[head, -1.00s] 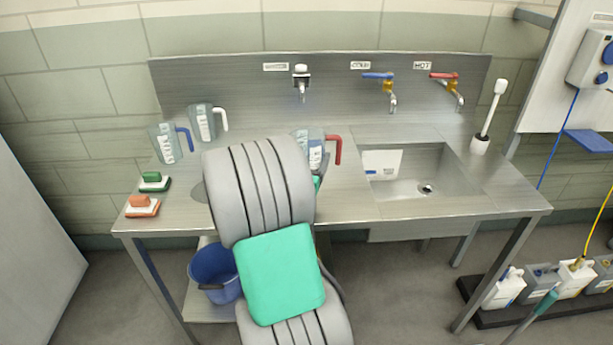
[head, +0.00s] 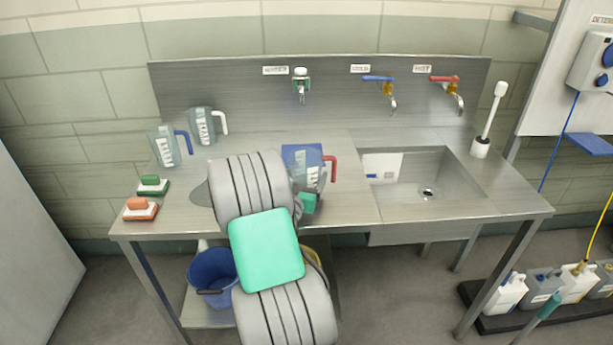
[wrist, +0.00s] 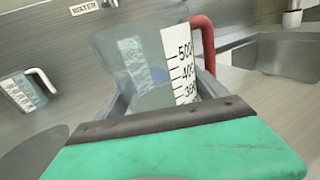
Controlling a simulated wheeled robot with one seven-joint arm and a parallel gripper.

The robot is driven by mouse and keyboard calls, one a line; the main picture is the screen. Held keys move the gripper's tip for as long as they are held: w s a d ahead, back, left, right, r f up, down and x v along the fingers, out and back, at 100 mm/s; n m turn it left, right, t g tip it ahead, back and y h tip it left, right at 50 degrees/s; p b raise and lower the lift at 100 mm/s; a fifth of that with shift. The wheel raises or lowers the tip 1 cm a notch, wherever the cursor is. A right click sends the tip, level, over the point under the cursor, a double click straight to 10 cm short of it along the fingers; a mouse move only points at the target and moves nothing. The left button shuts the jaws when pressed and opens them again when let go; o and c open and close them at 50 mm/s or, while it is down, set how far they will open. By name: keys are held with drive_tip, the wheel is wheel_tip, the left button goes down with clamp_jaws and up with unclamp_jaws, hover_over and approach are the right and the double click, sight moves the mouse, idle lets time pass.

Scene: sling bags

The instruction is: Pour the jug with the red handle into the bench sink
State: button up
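The jug with the red handle (head: 318,181) is a clear measuring jug with a white scale. It is at the middle of the bench, left of the sink (head: 470,178), with its handle to the right. In the wrist view the jug (wrist: 145,60) fills the space between my fingers, its red handle on the right. My gripper (wrist: 165,98) is shut on the jug's body. In the head view my arm partly hides the jug's lower left, so I cannot tell whether its base touches the bench.
A blue-handled jug (head: 163,147) and a white-handled jug (head: 203,126) stand at the back left. Green (head: 152,186) and orange (head: 141,209) brushes lie at the left edge. Taps line the back panel. A white brush (head: 487,125) stands right of the sink.

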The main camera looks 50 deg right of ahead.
drive_tip(key=o, duration=0.3)
